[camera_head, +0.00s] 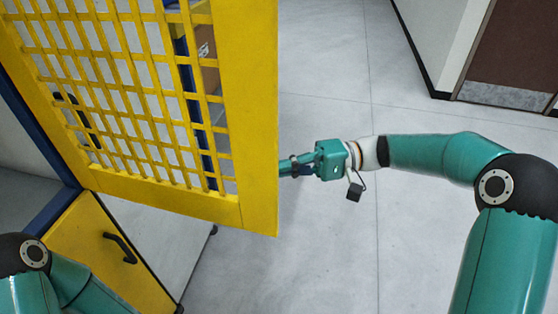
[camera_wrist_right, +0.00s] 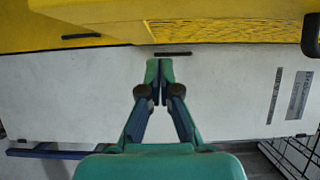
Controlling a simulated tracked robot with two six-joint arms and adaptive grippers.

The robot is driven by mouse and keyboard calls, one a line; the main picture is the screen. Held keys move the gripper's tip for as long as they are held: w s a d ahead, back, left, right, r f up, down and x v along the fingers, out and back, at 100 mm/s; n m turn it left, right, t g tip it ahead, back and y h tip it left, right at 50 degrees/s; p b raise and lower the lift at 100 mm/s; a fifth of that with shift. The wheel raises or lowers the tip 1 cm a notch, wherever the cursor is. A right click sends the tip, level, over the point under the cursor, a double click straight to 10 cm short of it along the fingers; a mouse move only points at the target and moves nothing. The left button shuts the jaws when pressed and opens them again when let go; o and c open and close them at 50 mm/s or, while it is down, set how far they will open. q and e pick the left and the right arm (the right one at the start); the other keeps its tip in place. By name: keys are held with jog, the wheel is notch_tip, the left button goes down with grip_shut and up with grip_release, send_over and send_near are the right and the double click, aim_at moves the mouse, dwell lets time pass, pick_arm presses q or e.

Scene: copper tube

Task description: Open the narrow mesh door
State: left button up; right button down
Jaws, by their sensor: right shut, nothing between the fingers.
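The yellow mesh door (camera_head: 250,110) stands swung out at an angle in the upper left of the head view, with a wide solid border and a grid of square openings. My right gripper (camera_head: 284,168) is at the door's free right edge, and its fingertips are partly hidden behind that edge. I cannot tell whether they touch it. In the right wrist view the two fingers (camera_wrist_right: 160,70) are together with nothing between them. My left gripper is out of view; only part of my left arm shows at the lower left.
A yellow lower panel (camera_head: 78,236) with a black handle (camera_head: 120,248) is below the mesh door. A blue frame post (camera_head: 40,140) stands at the left. Open grey floor (camera_head: 330,60) lies to the right, with a wall and brown door (camera_head: 515,50) beyond.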

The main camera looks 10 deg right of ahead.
jog(key=d+b, duration=0.2)
jog(key=d, duration=0.9)
jog(key=s+a+f+m+h+p, duration=0.1)
jog(key=a+f+m+h, duration=0.1)
jog(key=f, duration=0.6)
jog(key=s+a+f+m+h, duration=0.1)
jog(key=a+f+h, duration=0.15)
jog(key=f, duration=0.55)
jog(key=s+a+f+m+h+p, duration=0.1)
jog(key=s+a+f+m+h, duration=0.1)
jog(key=f, duration=0.6)
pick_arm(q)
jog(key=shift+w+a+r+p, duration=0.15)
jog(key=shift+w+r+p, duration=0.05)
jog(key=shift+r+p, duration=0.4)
pick_arm(e)
jog(key=s+a+f+n+t+h, duration=0.1)
jog(key=s+f+h, duration=0.6)
jog(key=s+f, duration=0.7)
notch_tip(320, 180, down, 3)
jog(key=shift+s+a+f+n, duration=0.1)
jog(key=shift+s+a+n, duration=0.25)
jog(key=shift+a+n, duration=0.55)
